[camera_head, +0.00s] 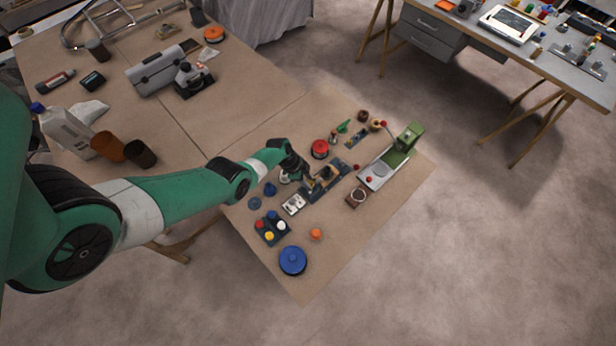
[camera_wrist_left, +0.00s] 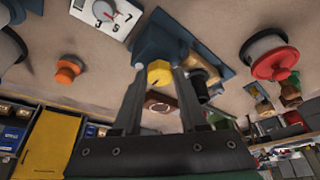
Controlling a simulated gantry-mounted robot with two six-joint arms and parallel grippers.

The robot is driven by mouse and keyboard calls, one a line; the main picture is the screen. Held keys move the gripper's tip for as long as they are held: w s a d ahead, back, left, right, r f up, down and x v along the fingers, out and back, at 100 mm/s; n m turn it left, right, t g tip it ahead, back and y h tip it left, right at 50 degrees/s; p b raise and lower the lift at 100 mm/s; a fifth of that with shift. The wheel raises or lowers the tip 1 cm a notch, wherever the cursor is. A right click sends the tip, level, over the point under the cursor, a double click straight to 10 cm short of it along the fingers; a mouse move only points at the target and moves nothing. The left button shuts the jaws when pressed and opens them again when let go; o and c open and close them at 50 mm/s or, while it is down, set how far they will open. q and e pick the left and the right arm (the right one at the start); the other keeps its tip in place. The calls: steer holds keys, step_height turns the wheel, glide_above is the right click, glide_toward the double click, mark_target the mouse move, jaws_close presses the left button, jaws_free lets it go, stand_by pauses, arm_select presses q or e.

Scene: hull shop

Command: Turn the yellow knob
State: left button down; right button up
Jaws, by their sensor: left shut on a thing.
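The yellow knob (camera_wrist_left: 159,73) shows in the left wrist view, on a dark blue fixture (camera_wrist_left: 158,40). My left gripper (camera_wrist_left: 161,76) has one finger on each side of the knob and is shut on it. In the head view my left gripper (camera_head: 302,177) reaches down to the fixture (camera_head: 324,184) on the small bench; the knob cannot be made out clearly there. My right gripper is in neither view.
Close by are a red-topped spool (camera_head: 320,149), a white dial box (camera_head: 294,204), a block of coloured buttons (camera_head: 272,229), an orange knob (camera_head: 316,233) and a blue round lid (camera_head: 292,261). A green-and-grey machine (camera_head: 390,165) stands to the right. The bench's front right is clear.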

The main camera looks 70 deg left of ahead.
arm_select(q)
steer(key=m, duration=0.1)
steer(key=m+h+b, duration=0.1)
steer(key=shift+a+f+m+g+b, duration=0.2)
steer(key=shift+m+g+b, duration=0.1)
steer(key=shift+m, duration=0.1)
steer(key=shift+r+m+b, duration=0.1)
steer(key=shift+m+b, duration=0.3)
steer(key=shift+m, duration=0.1)
steer(key=shift+c, duration=2.3)
jaws_free()
steer(key=shift+r, duration=0.1)
